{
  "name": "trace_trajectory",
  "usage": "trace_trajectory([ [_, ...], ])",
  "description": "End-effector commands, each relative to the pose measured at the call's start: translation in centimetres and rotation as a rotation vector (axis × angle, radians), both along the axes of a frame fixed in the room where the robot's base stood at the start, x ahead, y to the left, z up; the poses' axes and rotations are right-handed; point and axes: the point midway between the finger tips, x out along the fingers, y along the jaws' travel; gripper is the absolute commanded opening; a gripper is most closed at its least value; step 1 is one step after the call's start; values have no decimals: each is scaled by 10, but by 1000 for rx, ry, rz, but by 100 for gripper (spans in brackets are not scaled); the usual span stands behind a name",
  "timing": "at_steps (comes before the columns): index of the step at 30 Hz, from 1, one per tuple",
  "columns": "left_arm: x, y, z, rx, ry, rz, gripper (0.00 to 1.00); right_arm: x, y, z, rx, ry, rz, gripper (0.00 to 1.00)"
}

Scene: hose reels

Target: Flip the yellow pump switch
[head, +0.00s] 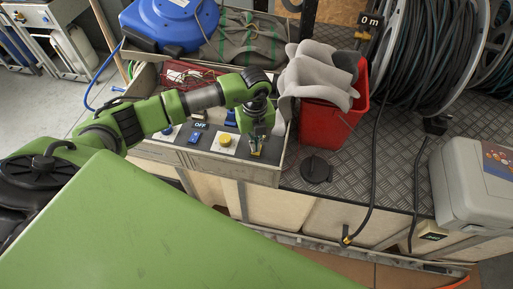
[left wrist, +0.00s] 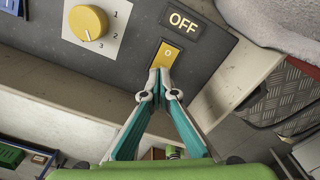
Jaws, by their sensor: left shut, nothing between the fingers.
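The yellow pump switch (left wrist: 168,54) is a small rocker marked "0" on the grey control panel (left wrist: 135,45). A display beside it (left wrist: 183,22) reads OFF in the left wrist view. My left gripper (left wrist: 160,71) is shut and empty, its fingertips at the lower edge of the switch; I cannot tell whether they touch it. In the head view the left gripper (head: 256,151) points down at the panel's right end and largely hides the switch.
A yellow knob (left wrist: 88,22) marked 1, 2, 3 sits left of the switch. A blue switch (head: 194,138) is further left. A red bucket (head: 330,118) with grey cloth (head: 318,75) stands close on the right. A blue hose reel (head: 168,22) is behind.

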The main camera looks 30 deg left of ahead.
Motion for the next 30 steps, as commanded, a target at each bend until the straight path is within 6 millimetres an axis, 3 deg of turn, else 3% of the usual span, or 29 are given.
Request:
trace_trajectory([
  [30,0,0,-8,0,0,0,0,0,0,-6,0,0,0,40],
])
